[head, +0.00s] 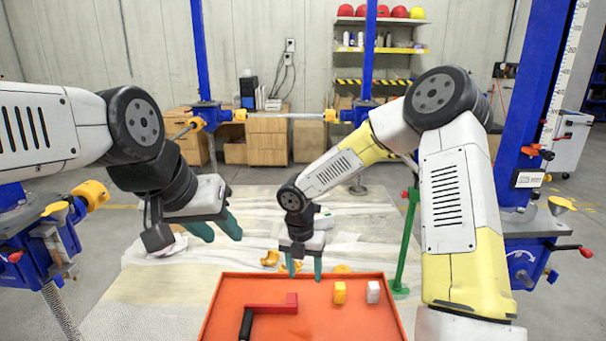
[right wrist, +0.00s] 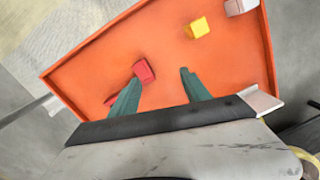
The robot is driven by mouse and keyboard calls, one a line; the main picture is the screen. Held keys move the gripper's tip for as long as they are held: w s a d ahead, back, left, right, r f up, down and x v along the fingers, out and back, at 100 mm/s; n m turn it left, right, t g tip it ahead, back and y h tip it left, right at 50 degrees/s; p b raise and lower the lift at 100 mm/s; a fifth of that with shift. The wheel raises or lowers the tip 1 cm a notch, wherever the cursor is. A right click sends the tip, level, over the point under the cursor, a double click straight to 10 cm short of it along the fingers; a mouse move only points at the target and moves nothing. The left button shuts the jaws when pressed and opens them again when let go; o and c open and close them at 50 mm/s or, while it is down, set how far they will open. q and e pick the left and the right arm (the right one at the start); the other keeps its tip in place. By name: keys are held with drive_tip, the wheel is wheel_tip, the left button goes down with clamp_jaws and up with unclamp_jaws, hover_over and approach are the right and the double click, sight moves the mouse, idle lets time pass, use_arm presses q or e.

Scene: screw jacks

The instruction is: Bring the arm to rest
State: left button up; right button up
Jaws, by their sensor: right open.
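My right gripper (head: 304,274) points down over the far part of the orange tray, with its green fingers apart and nothing between them. In the right wrist view its fingers (right wrist: 160,78) show over the tray floor, the left one overlapping the red part of a crank. My left gripper (head: 218,236) hangs left of the tray, above the covered floor, its two green fingers apart and empty. The red crank (head: 275,308) with a black handle lies in the tray (head: 232,284).
A yellow block (head: 339,292) and a white block (head: 373,291) stand in the tray's right part. A green post (head: 408,240) rises just right of the tray. Blue screw-jack columns (head: 545,90) stand around. Yellow pieces (head: 270,258) lie behind the tray.

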drive_tip(key=s+d+r+m+t, duration=0.1)
drive_tip(key=s+d+r+m, duration=0.3)
drive_tip(key=d+r+m, duration=0.35)
drive_tip(key=s+d+r+m+t, duration=0.1)
drive_tip(key=s+d+r+m, duration=0.3)
drive_tip(key=r+m, duration=0.55)
drive_tip(key=s+d+r+m+t+y, duration=0.2)
drive_tip(key=s+r+m, duration=0.7)
drive_tip(key=m, duration=0.6)
drive_tip(key=s+t+y, duration=0.1)
drive_tip(key=s, duration=0.1)
drive_tip(key=shift+s+d+r+t, duration=0.3)
drive_tip(key=shift+s+d, duration=0.05)
